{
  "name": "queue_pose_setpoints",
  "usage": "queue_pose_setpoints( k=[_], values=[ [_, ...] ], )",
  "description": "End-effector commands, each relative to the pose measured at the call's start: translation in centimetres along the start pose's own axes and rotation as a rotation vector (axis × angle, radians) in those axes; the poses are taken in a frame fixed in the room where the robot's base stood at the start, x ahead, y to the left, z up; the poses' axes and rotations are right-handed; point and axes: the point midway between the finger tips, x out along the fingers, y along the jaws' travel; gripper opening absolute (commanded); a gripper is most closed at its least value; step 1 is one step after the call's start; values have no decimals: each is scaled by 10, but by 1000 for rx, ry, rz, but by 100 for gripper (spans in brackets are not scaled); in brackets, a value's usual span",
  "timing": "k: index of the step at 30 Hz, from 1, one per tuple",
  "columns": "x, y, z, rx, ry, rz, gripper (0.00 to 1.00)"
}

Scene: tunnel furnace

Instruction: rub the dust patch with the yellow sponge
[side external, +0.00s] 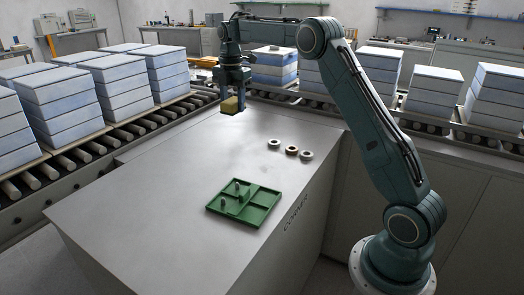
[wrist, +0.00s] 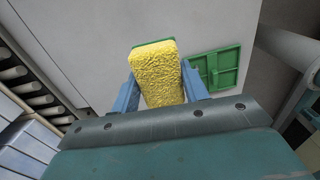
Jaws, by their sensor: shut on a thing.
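The yellow sponge (wrist: 157,76) has a thin green layer along its far edge in the wrist view. It also shows in the side view (side external: 231,106), near the far end of the grey worktop. My gripper (wrist: 157,92) is shut on the sponge, with one blue finger on each side of it. In the side view my gripper (side external: 232,100) points down, with the sponge at or just above the worktop; I cannot tell whether they touch. I cannot make out a clear dust patch in either view.
A green divided tray (side external: 265,208) with small pegs lies on the worktop (side external: 130,205). Three rings (side external: 291,150) lie in a row behind it. Roller conveyors with stacked blue-white blocks (side external: 60,100) run along the left and back. The worktop's left part is clear.

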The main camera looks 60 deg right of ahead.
Motion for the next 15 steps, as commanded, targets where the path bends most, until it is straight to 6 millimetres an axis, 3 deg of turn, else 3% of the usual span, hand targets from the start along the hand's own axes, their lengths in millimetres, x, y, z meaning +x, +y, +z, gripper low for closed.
queue_pose_setpoints(
  k=[8,15],
  values=[
    [28,-20,15,2,1,-3,26],
    [64,-49,31,3,1,-3,26]
  ],
)
